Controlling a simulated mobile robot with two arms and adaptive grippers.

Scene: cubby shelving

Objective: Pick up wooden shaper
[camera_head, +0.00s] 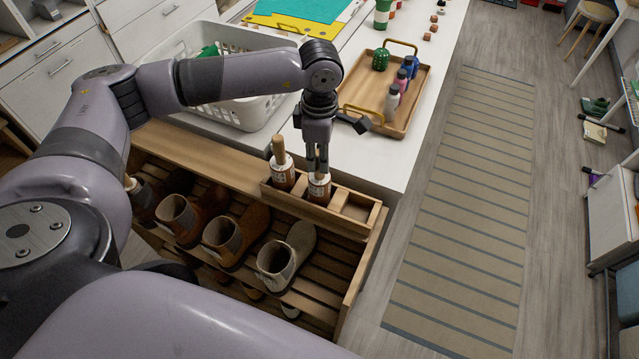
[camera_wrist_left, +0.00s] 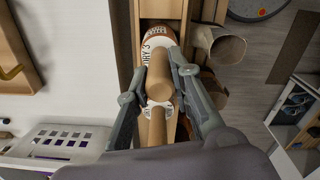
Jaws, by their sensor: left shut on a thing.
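The wooden shaper (camera_head: 319,190) is a brown-bodied piece with a pale printed label and a light wooden handle. It stands in a compartment of the small wooden box (camera_head: 345,222). My left gripper (camera_head: 318,168) points down from above and is shut on its handle. In the left wrist view, the shaper (camera_wrist_left: 160,75) is between the two fingers of my left gripper (camera_wrist_left: 163,85). A second similar piece with a wooden handle (camera_head: 281,165) stands beside it on the left. My right gripper is not in view.
The box sits at the edge of an open slatted drawer with several boots (camera_head: 285,257). A white basket (camera_head: 255,112) and a wooden tray (camera_head: 402,115) with bottles stand on the white top behind. A striped rug (camera_head: 470,200) lies on clear floor to the right.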

